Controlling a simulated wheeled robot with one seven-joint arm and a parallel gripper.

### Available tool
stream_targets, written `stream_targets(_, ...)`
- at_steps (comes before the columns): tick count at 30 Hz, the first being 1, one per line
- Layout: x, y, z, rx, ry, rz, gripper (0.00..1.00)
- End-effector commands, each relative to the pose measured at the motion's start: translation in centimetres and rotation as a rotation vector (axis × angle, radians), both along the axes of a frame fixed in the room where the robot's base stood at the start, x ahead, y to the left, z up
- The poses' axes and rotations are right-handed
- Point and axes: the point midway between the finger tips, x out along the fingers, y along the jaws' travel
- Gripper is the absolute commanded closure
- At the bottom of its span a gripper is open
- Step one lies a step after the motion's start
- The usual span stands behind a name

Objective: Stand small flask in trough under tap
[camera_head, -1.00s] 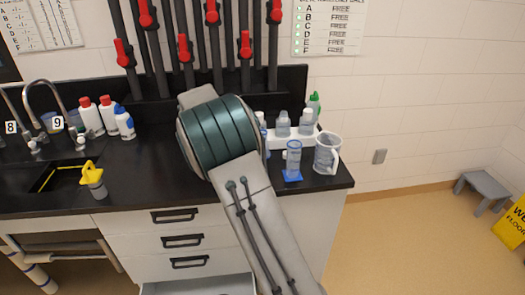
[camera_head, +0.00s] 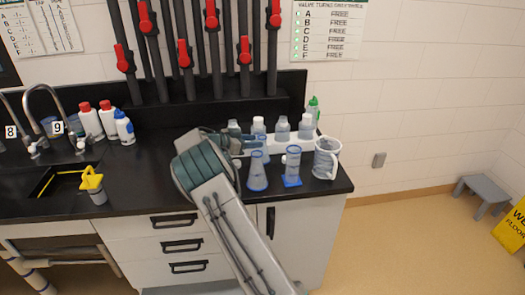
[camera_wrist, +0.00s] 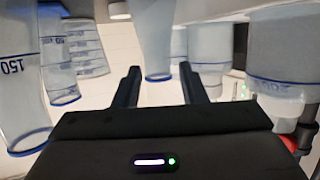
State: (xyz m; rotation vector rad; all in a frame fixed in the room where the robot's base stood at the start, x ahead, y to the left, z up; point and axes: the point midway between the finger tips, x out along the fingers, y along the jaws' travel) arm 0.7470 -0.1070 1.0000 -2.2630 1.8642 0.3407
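A translucent conical flask (camera_head: 257,172) with a blue-rimmed base stands upright on the counter at centre right; I cannot tell if it is the small flask. Taps labelled 8 and 9 (camera_head: 50,110) stand at the left above the dark trough (camera_head: 48,183). In the wrist view my gripper (camera_wrist: 160,78) is open and empty. A pale blue vessel (camera_wrist: 157,40) shows between and beyond its fingers. A larger marked flask (camera_wrist: 18,70) is at the left.
A graduated cylinder (camera_head: 293,163) on a blue base and a clear jug (camera_head: 324,160) stand right of the flask. Several bottles crowd a white rack (camera_head: 294,141) behind. A yellow-topped grey holder (camera_head: 96,190) sits at the trough. The counter between is mostly clear.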

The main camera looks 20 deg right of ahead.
Motion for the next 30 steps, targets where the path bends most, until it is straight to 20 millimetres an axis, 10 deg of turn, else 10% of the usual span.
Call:
stream_targets(24, 0.8, -6.0, -1.3, 0.001, 0.000, 0.000, 0.62)
stream_targets(30, 0.8, -5.9, -1.3, 0.001, 0.000, 0.000, 0.95)
